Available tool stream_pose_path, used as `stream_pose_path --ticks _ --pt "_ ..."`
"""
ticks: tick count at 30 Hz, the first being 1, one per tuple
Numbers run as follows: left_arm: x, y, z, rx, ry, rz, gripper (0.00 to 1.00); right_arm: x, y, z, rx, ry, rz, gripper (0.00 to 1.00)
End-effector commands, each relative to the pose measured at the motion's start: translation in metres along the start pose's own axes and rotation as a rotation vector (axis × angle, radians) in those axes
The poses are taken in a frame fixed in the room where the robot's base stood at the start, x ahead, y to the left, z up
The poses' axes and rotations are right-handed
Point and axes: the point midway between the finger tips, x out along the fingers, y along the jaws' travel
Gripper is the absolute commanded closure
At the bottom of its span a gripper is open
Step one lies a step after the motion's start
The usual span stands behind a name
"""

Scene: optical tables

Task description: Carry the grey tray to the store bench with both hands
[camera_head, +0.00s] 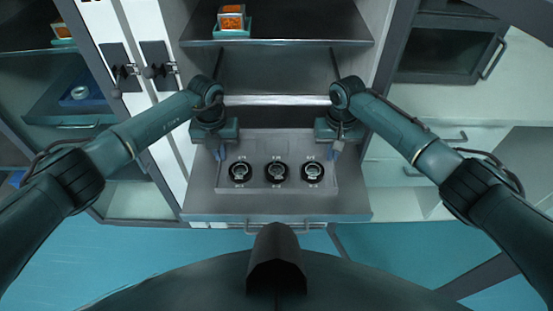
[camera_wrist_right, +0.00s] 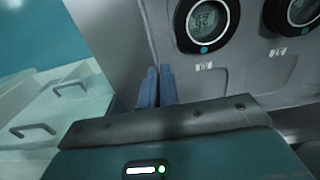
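The grey tray (camera_head: 276,204) is in the middle of the head view, over a grey bench top, with three round dark-rimmed dials in a row in it. My left gripper (camera_head: 220,154) is at the tray's left wall and my right gripper (camera_head: 336,152) at its right wall. In the right wrist view the blue fingers (camera_wrist_right: 157,85) are close together, with the rim of the tray (camera_wrist_right: 225,82) between them. The left fingers also look closed on the wall, though they are small in view. I cannot tell whether the tray touches the bench.
The bench top (camera_head: 276,216) shows around the tray. A shelf (camera_head: 290,30) above holds an orange-filled box (camera_head: 231,20). White cabinet doors (camera_head: 150,70) with dark handles stand at left, beside a blue tray (camera_head: 85,103). White counters and drawers (camera_head: 440,135) are at right. Teal floor is open in front.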

Motion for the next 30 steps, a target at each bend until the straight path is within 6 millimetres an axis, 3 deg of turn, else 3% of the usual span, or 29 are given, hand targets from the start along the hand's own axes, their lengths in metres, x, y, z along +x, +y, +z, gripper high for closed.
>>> stream_pose_path --ticks 8,22,30 --pt "-0.006 0.0 0.001 0.0 -0.002 -0.001 1.0 -0.006 0.0 -0.001 0.0 0.002 -0.001 1.0" --pt "-0.049 0.0 0.0 0.0 -0.001 -0.001 1.0 -0.049 0.0 0.0 0.0 0.001 -0.001 1.0" --pt "-0.051 0.0 0.0 0.0 -0.001 -0.001 1.0 -0.051 0.0 0.0 0.0 0.001 -0.001 1.0"
